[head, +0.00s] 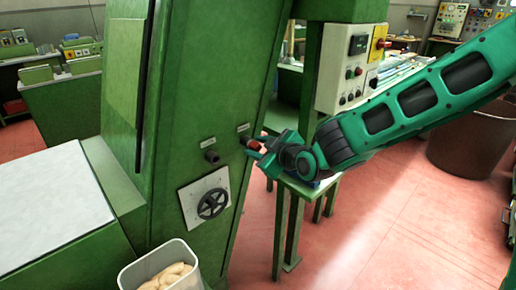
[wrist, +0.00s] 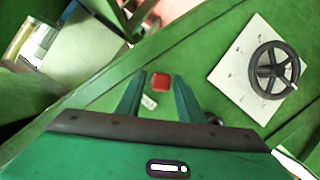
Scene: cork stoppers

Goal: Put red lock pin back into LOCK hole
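The red lock pin (head: 253,144) stands out from the side panel of the green machine at the right-hand dark socket (head: 244,139), below a small label. How deep it sits in the socket is hidden. In the wrist view its red head (wrist: 160,82) lies between my two fingers, with a small gap on either side. My gripper (head: 262,147) is open around the pin and points at the panel; its fingers also show in the wrist view (wrist: 160,88). A second dark socket (head: 212,157) with its own label is lower left; I cannot read either label.
A black handwheel on a white plate (head: 188,204) is on the panel below the sockets. A bin with pale pieces (head: 136,279) stands at the bottom. A green stand (head: 288,205) and a control box (head: 330,83) are behind my gripper. Red floor is open to the right.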

